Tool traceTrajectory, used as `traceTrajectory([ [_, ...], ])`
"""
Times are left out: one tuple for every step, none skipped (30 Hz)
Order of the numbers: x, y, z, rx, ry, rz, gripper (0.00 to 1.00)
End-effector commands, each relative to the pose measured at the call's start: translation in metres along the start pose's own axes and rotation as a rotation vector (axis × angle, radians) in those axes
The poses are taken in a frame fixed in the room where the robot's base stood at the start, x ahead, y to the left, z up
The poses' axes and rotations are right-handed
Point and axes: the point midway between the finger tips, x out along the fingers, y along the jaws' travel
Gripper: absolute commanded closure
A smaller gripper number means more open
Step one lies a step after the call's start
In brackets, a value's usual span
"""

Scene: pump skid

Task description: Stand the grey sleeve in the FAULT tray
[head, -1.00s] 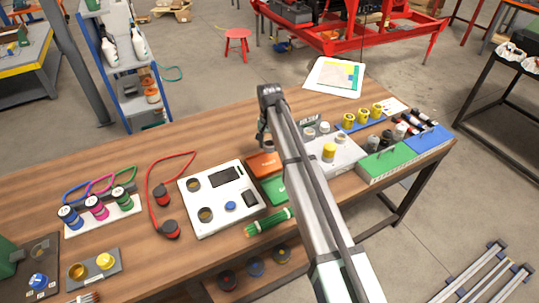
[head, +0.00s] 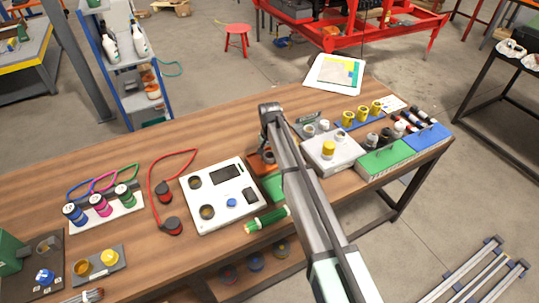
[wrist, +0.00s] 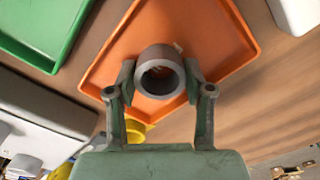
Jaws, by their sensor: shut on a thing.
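The grey sleeve (wrist: 147,86), a short thick ring, sits between the fingertips of my gripper (wrist: 160,80), which is shut on it. Its open end faces the wrist camera. In the wrist view it lies over the orange tray (wrist: 232,62), near the tray's edge closest to my gripper. I cannot tell whether its bottom touches the tray floor. In the head view my gripper (head: 267,147) is over the orange tray (head: 254,170), partly hidden by my arm. No FAULT lettering can be read on it.
A green tray (wrist: 68,18) lies beside the orange one. A white panel (head: 222,218) is to its left, and a light grey box (head: 340,160) with a yellow part to its right. A green cylinder (head: 266,220) lies in front. The wood behind the trays is clear.

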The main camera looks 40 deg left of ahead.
Motion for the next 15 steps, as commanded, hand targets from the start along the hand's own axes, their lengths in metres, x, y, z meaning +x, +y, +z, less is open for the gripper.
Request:
traceTrajectory([
  [0.0017, 0.0, 0.0, 0.0, 0.0, 0.0, 0.72],
  [0.0027, 0.0, 0.0001, 0.0, 0.0, 0.0, 0.72],
  [0.0039, 0.0, 0.0001, 0.0, 0.0, 0.0, 0.72],
  [0.0028, 0.0, 0.0, 0.0, 0.0, 0.0, 0.38],
  [0.0026, 0.0, 0.0, 0.0, 0.0, 0.0, 0.27],
  [0.0025, 0.0, 0.0, 0.0, 0.0, 0.0, 0.23],
  [0.0025, 0.0, 0.0, 0.0, 0.0, 0.0, 0.23],
  [0.0025, 0.0, 0.0, 0.0, 0.0, 0.0, 0.23],
  [0.0025, 0.0, 0.0, 0.0, 0.0, 0.0, 0.23],
  [0.0024, 0.0, 0.0, 0.0, 0.0, 0.0, 0.23],
  [0.0024, 0.0, 0.0, 0.0, 0.0, 0.0, 0.23],
  [0.0024, 0.0, 0.0, 0.0, 0.0, 0.0, 0.23],
  [0.0024, 0.0, 0.0, 0.0, 0.0, 0.0, 0.23],
  [0.0022, 0.0, 0.0, 0.0, 0.0, 0.0, 0.23],
  [0.0017, 0.0, 0.0, 0.0, 0.0, 0.0, 0.23],
])
